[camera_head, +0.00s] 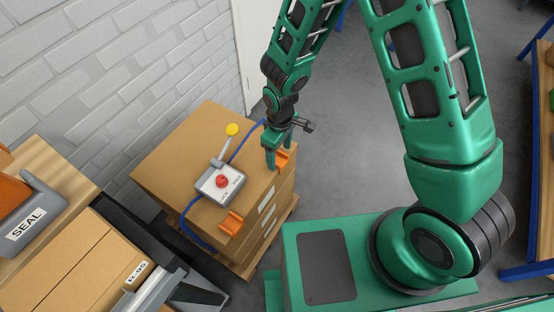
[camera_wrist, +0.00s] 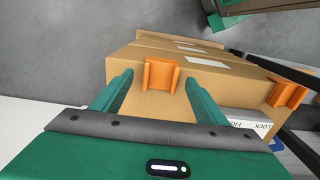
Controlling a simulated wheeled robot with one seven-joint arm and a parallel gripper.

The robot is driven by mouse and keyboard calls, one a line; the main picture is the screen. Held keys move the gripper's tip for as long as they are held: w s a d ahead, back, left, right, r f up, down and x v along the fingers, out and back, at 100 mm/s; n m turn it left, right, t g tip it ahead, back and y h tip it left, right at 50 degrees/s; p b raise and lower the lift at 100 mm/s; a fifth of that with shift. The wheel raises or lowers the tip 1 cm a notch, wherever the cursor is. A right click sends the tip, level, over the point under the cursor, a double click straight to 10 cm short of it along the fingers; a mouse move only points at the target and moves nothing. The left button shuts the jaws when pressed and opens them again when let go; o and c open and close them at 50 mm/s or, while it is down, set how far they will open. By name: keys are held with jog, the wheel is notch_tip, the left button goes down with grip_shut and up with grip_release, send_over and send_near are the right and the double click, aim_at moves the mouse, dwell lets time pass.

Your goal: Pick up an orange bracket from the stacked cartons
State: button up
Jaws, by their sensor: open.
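The stacked cartons (camera_head: 160,160) are brown and stand on a pallet against the brick wall; they also show in the wrist view (camera_wrist: 145,105). One orange bracket (camera_head: 284,158) sits at the far right edge of the top carton. In the wrist view this bracket (camera_wrist: 161,75) appears between my two green fingers, with space on both sides. My gripper (camera_head: 277,152) is open over that edge and points down; nothing is held. A second orange bracket (camera_head: 232,223) lies near the front right edge, and it shows at the right of the wrist view (camera_wrist: 287,93).
A grey control box (camera_head: 213,190) with a red button, a yellow-knobbed lever (camera_head: 231,130) and a blue cable sits on the top carton between the brackets. A table with a SEAL-marked device (camera_head: 30,215) stands at left. The floor (camera_head: 345,140) beyond the cartons is clear.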

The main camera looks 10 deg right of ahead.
jog(key=shift+f, duration=0.75)
jog(key=c, duration=1.1)
jog(key=shift+c, duration=0.2)
jog(key=shift+r, duration=0.15)
